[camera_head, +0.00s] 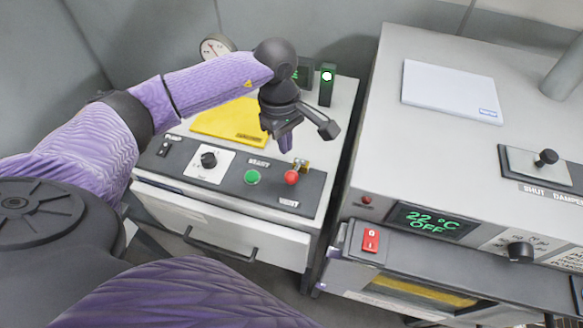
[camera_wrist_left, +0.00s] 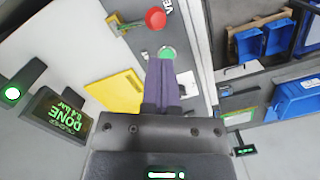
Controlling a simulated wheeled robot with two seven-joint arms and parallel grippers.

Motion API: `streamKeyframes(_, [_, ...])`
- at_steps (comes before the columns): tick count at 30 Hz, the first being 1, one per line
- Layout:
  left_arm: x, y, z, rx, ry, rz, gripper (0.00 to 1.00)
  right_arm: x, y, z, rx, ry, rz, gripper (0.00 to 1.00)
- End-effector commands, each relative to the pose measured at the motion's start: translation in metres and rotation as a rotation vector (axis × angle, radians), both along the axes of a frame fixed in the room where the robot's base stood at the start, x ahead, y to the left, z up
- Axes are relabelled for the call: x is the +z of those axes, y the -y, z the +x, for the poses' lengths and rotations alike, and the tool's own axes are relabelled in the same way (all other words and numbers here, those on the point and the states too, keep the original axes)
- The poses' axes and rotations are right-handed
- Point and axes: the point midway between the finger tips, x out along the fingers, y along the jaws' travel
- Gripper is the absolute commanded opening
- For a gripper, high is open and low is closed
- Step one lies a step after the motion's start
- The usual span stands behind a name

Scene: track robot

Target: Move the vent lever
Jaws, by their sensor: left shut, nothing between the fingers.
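The vent lever (camera_head: 291,177) has a red ball knob on a brass fitting, at the right end of the dark control panel by the label VENT. The red knob (camera_wrist_left: 155,18) also shows at the top of the left wrist view, with the brass fitting to its left. My left gripper (camera_head: 286,146) is above and just behind the lever, pointing down, with its purple fingers shut and empty. In the left wrist view the fingertips (camera_wrist_left: 164,64) are apart from the knob and next to the green button (camera_wrist_left: 167,52). My right gripper is not in view.
The panel also carries a green START button (camera_head: 252,177) and a black dial (camera_head: 208,160). A yellow sheet (camera_head: 228,122) lies behind it. A small display (camera_wrist_left: 58,120) reads DONE. The oven (camera_head: 440,150) stands on the right across a narrow gap.

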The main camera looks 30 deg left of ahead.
Motion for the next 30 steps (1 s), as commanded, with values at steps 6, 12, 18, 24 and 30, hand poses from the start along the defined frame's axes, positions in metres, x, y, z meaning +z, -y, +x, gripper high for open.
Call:
streamKeyframes(6, [-0.014, 0.002, 0.0, 0.0, -0.001, -0.002, 0.0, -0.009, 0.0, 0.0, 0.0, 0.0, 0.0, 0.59])
streamKeyframes(12, [-0.042, 0.004, -0.001, -0.001, -0.001, -0.002, 0.0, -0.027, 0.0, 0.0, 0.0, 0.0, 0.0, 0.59])
streamKeyframes(18, [-0.067, 0.007, -0.002, -0.001, 0.0, -0.002, 0.0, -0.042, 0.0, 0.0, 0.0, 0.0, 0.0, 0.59])
streamKeyframes(24, [-0.07, 0.007, -0.002, 0.0, -0.001, -0.002, 0.0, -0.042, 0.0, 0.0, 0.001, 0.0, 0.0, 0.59])
streamKeyframes(30, [-0.07, 0.007, -0.002, 0.0, 0.0, -0.002, 0.0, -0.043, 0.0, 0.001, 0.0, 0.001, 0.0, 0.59])
